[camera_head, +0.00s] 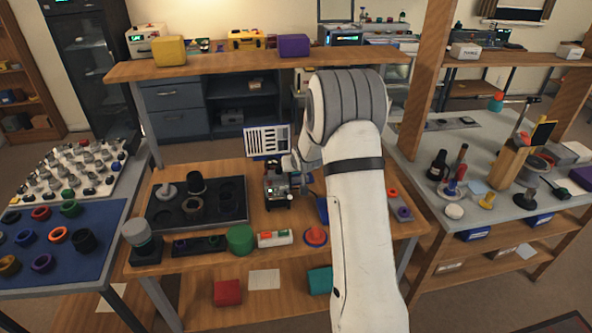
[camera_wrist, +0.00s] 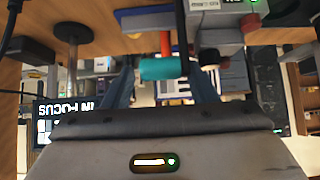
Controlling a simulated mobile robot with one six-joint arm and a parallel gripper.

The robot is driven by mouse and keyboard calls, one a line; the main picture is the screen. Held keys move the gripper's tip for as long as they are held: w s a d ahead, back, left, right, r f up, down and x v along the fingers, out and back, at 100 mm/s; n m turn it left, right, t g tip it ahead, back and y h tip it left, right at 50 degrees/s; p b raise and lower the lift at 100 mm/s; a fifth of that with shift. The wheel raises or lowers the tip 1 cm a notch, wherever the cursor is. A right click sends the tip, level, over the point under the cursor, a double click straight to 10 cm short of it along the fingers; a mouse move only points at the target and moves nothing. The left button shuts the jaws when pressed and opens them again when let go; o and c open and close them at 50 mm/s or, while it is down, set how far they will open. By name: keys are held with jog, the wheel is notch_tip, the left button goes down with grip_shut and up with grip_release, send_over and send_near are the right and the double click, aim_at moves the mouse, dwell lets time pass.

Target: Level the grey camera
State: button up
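The grey camera (camera_head: 277,188) appears as a small dark grey device with green lights near the table's middle, left of my arm. It sits close to a black-and-white test chart (camera_head: 267,140). My gripper (camera_head: 297,172) is beside it at the right, its fingers mostly hidden by my wrist. In the wrist view, its two fingers (camera_wrist: 160,82) stand apart. A teal cylinder (camera_wrist: 163,69) with a red part shows between or beyond them; contact is unclear. Grey and red parts with a green-lit display (camera_wrist: 236,14) show at upper right. I cannot tell the camera's exact tilt.
A dark tray (camera_head: 226,214) with lens parts is on the left of the table. An "IN FOCUS" screen (camera_wrist: 62,112) shows inverted in the wrist view.

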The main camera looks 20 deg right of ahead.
jog(key=shift+o, duration=0.7)
jog(key=shift+d+f, duration=0.1)
jog(key=shift+s, duration=0.1)
jog(key=v, duration=0.7)
jog(key=shift+s+r, duration=0.2)
jog(key=shift+r, duration=0.1)
jog(key=s+a+r+g, duration=0.1)
jog(key=s+a+r, duration=0.1)
jog(key=s+r, duration=0.4)
jog(key=s+a+r+g, duration=0.1)
jog(key=s+a+r, duration=0.15)
jog(key=s, duration=0.55)
jog(key=s+a+r+g, duration=0.1)
jog(key=s+a, duration=0.1)
jog(key=s, duration=0.9)
jog(key=s+a+r+n+g+y, duration=0.1)
jog(key=s+a+r+g, duration=0.1)
jog(key=s, duration=1)
jog(key=shift+a+r+g, duration=0.3)
jog(key=shift+a, duration=0.55)
